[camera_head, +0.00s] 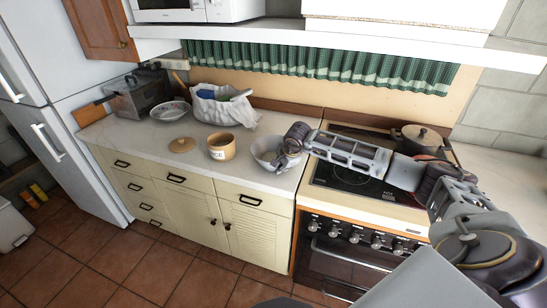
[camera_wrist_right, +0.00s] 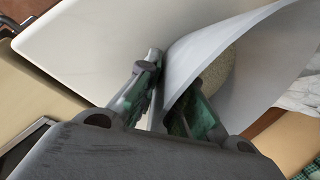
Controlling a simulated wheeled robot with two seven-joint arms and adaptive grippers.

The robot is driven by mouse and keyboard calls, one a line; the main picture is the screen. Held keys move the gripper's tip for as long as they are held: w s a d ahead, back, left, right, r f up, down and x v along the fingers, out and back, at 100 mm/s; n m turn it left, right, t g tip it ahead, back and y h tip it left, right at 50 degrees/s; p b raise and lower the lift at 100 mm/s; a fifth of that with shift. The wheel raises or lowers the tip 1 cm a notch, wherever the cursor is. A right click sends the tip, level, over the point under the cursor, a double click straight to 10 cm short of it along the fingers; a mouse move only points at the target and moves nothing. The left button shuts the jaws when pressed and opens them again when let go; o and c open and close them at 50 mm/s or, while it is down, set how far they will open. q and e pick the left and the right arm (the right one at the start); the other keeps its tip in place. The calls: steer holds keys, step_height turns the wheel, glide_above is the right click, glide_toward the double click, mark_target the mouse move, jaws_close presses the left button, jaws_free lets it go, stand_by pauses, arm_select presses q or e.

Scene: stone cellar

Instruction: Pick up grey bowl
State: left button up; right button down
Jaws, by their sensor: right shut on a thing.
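The grey bowl (camera_head: 266,151) is on the light countertop at its right end, beside the stove. My right arm reaches in from the right over the stove, and my right gripper (camera_head: 284,157) is at the bowl's right side. In the right wrist view the bowl (camera_wrist_right: 232,50) fills the upper right, and the right gripper (camera_wrist_right: 178,98) is shut on its wall, one finger on each side of the rim. Whether the bowl's base touches the counter is hard to tell. My left gripper is not in view.
A tan pot (camera_head: 222,147) with its round lid (camera_head: 183,145) stands left of the bowl. A white bag (camera_head: 225,106), a patterned bowl (camera_head: 170,111) and a toaster (camera_head: 139,95) are farther left. A lidded pan (camera_head: 421,138) is on the stove (camera_head: 345,181). A shelf (camera_head: 330,37) hangs above.

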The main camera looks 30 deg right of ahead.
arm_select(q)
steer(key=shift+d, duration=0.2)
arm_select(e)
steer(key=shift+w+d+r, duration=0.1)
steer(key=shift+r, duration=0.35)
step_height(320, 180, up, 8)
steer(key=shift+f+b, duration=0.15)
steer(key=shift+b, duration=0.45)
steer(key=shift+r, duration=0.55)
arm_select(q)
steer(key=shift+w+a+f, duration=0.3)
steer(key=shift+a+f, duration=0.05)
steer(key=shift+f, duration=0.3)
arm_select(e)
steer(key=shift+r, duration=0.15)
